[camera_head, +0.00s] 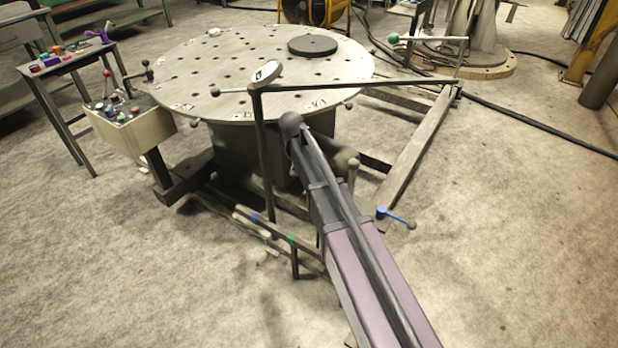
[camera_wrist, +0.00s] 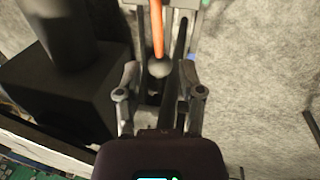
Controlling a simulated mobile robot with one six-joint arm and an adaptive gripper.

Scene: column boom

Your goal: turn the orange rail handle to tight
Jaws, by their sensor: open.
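In the wrist view, the orange rail handle (camera_wrist: 158,32) comes in from the top edge as a narrow bar. It ends in a grey ball knob (camera_wrist: 158,69). My gripper (camera_wrist: 159,78) is open, with one finger on each side of the knob and a visible gap on both sides. I cannot tell how far below the fingertips the knob lies. The grey rail (camera_wrist: 181,38) runs beneath the handle. The handle's pivot is outside the wrist view. In the head view I cannot make out the orange handle or my gripper; my purple arm covers part of the frame.
A round perforated table (camera_head: 215,60) stands behind my arm, with a control box (camera_head: 135,125) at its left. A blue handle (camera_head: 396,217) sits right of my arm. In the wrist view, a black block (camera_wrist: 75,95) is close on the left; bare floor (camera_wrist: 260,90) lies right.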

